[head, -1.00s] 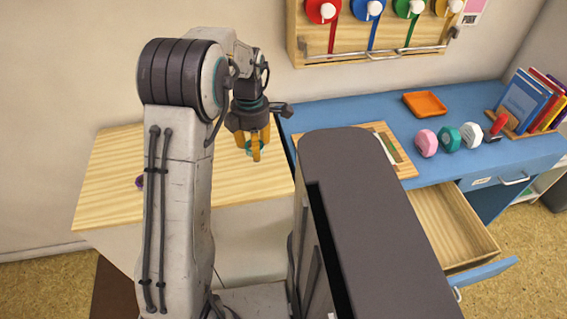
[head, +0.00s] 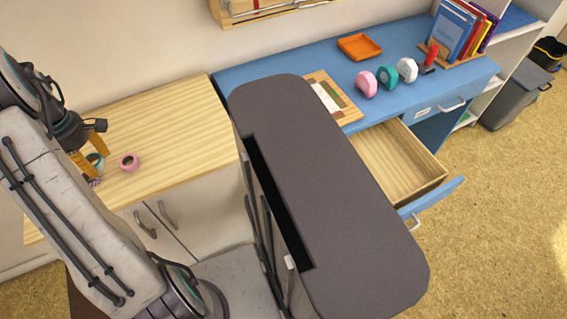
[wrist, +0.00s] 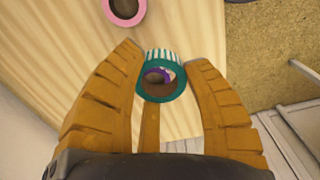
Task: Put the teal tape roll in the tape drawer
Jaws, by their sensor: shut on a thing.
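The teal tape roll (wrist: 162,88), with a white-striped side, is between the fingers of my gripper (wrist: 168,85) in the wrist view. My gripper is shut on it. In the head view my gripper (head: 92,160) is at the far left over the wooden counter, and the teal roll (head: 96,159) shows partly behind a finger. An open wooden drawer (head: 388,160) with a blue front juts from the blue desk at the right. Its visible inside is empty. Whether it is the tape drawer, I cannot tell.
A pink roll (head: 129,161) lies on the wooden counter (head: 180,120) beside my gripper. A purple roll (wrist: 157,75) shows through the teal ring. The blue desk (head: 300,60) holds an orange tray (head: 360,46), a wooden board (head: 340,100) and small pink, teal and white objects.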

